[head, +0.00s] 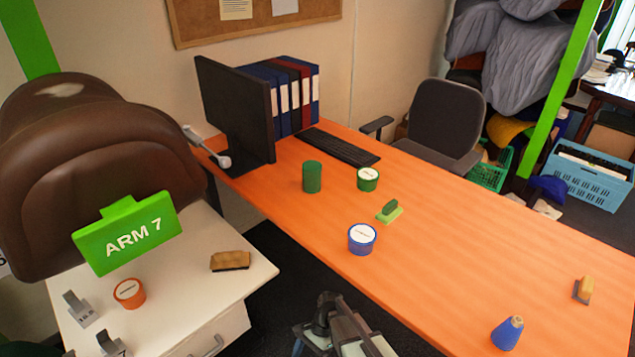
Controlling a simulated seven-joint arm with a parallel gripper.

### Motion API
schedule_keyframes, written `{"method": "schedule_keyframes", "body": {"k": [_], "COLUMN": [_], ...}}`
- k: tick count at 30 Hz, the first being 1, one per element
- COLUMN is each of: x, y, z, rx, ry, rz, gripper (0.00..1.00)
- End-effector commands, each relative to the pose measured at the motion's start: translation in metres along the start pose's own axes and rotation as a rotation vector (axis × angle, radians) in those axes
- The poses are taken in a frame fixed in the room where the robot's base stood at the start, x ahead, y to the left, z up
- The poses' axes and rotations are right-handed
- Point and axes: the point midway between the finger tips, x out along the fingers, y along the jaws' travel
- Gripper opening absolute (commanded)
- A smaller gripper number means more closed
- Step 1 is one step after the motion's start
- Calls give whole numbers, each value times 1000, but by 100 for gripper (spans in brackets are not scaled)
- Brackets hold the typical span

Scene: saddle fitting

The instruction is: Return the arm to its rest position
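My gripper (335,318) shows as dark and grey parts at the bottom centre, in front of the orange desk's near edge. Its lower part is cut off by the frame edge. I cannot make out its fingertips or whether it is open, and I see nothing clearly held in it. A brown leather saddle (75,215) stands at the left behind a green sign (125,232) reading "ARM 7". My gripper is well to the right of the saddle and apart from it.
The white cabinet (190,310) bears a brush (230,261), an orange tin (129,293) and metal pieces. The orange desk (450,250) bears a green cylinder (312,177), green tin (368,179), blue tin (362,239), green-handled block (389,211), blue cone (507,333) and monitor (238,115).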

Motion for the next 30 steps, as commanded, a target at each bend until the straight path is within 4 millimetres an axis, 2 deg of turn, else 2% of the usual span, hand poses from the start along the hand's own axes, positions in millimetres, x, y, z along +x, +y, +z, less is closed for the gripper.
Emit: {"method": "schedule_keyframes", "body": {"k": [1,9,15,18,23,30], "x": [10,52,76,85,92,92], "y": [26,135,209,236,260,260], "z": [-10,-54,-68,-70,-71,-71], "rx": [-39,-320,-537,-627,-716,-716], "ry": [20,115,142,143,139,139], "rz": [13,120,221,263,303,303], "gripper": [100,100,100,100,100,100]}}
